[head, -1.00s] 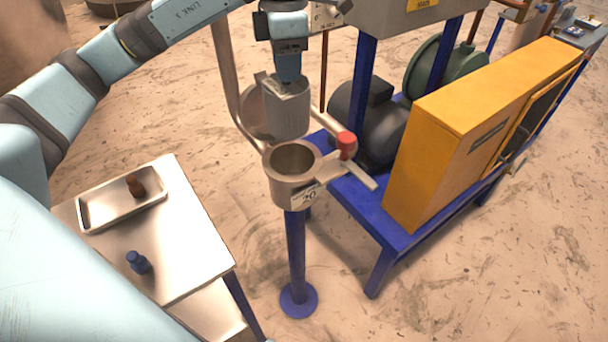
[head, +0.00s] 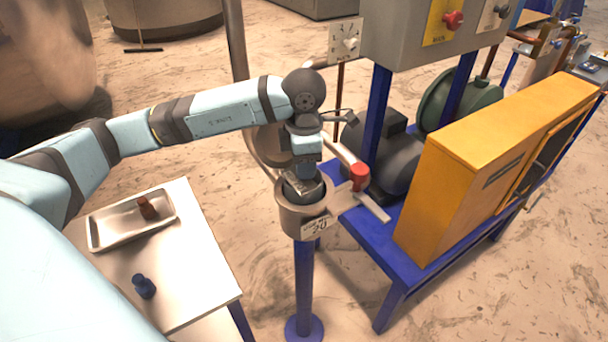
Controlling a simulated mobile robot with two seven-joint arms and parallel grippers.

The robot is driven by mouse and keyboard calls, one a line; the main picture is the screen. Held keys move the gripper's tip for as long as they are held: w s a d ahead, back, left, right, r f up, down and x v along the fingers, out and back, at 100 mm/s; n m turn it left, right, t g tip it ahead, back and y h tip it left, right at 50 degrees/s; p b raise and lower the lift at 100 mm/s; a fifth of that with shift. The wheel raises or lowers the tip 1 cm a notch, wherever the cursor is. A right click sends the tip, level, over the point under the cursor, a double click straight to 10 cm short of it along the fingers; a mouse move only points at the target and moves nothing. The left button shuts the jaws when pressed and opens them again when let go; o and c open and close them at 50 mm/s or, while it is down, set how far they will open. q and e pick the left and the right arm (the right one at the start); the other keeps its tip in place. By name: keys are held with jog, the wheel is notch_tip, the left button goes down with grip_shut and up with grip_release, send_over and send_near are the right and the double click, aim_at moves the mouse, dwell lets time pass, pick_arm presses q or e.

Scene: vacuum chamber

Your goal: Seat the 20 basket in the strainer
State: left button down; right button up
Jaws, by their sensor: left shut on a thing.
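The strainer (head: 291,221) is a grey metal pot with a label reading 20, standing on a blue post. Its mouth faces up. My left gripper (head: 305,173) points down over this mouth and is shut on the grey metal basket (head: 301,190). The basket is down in the strainer's mouth, with only its top part showing. Its lower part is hidden by the strainer wall, so I cannot tell whether it rests on the bottom. My right gripper is not in view.
A pipe with a red-marked handle (head: 359,177) lies right of the strainer. A blue-framed skid carries a yellow cabinet (head: 480,150) and a dark motor.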

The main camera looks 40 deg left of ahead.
aim_at(303, 186)
pick_arm(q)
notch_tip(303, 186, down, 4)
jog(key=shift+r, duration=0.1)
jog(key=c, duration=0.8)
grip_release()
jog(key=shift+o, duration=0.2)
